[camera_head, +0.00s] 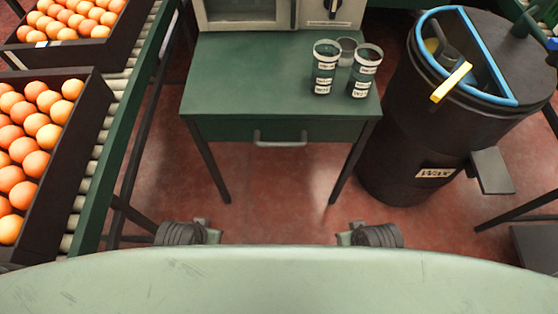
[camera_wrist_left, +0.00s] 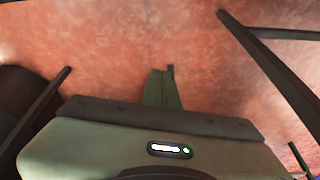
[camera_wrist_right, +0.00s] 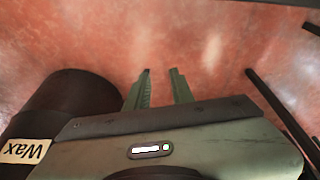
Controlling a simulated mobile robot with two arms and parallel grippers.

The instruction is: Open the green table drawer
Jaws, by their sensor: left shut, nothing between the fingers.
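The green table (camera_head: 240,75) stands ahead in the head view. Its drawer (camera_head: 225,131) looks shut, its front flush under the tabletop. A grey bar handle (camera_head: 281,142) sits at the middle of that front. My left gripper (camera_wrist_left: 164,72) is shut and empty, over the red floor in its wrist view. My right gripper (camera_wrist_right: 160,71) is open, its two fingers apart with only floor between them. In the head view both arms' ends are low in the picture, nearer to me than the drawer and apart from the handle.
Labelled cups (camera_head: 325,67) stand on the table's right side, below a beige machine (camera_head: 240,12). A dark wax barrel (camera_head: 400,150) stands right of the table. Floor between the table legs is clear.

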